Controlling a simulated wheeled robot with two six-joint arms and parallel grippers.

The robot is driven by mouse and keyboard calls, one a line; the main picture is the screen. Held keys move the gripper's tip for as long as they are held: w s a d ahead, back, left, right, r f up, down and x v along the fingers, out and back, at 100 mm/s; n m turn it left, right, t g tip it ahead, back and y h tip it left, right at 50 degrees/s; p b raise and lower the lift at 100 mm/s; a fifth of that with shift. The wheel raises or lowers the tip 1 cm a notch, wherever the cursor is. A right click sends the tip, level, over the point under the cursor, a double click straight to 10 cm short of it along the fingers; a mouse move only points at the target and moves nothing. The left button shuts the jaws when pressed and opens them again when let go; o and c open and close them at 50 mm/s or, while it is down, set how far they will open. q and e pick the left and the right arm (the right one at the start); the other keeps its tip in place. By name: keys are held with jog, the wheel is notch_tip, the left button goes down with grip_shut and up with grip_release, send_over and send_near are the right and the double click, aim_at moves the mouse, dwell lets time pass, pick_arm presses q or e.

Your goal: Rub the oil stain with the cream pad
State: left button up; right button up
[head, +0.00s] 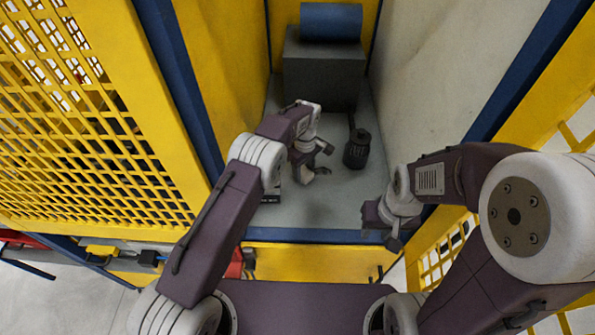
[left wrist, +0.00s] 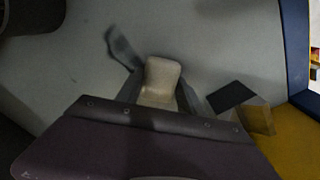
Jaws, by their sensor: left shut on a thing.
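My left gripper (head: 320,160) is over the grey floor of the yellow-walled booth. In the left wrist view it is shut on the cream pad (left wrist: 161,80), a pale rounded block between its fingers. No stain is clear in the head view. My right gripper (head: 393,238) hangs near the booth's front right edge, its fingers too small to read.
A black canister (head: 357,150) stands right of my left gripper. A grey block (head: 322,75) bearing a blue roll (head: 331,22) stands at the back. A small black-topped box (left wrist: 231,96) is right of the pad in the left wrist view. Walls close both sides.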

pick_arm(q)
jog(key=shift+d+f+b, duration=0.15)
jog(key=shift+d+b, duration=0.1)
jog(key=shift+d, duration=0.45)
jog(key=shift+d+f+b, duration=0.1)
jog(key=shift+d+b, duration=0.15)
jog(key=shift+d, duration=0.45)
jog(key=shift+s+d+r, duration=0.1)
jog(key=shift+d, duration=0.3)
notch_tip(320, 180, up, 6)
jog(key=p, duration=0.4)
jog(key=shift+r+p, duration=0.1)
jog(key=shift+p, duration=0.25)
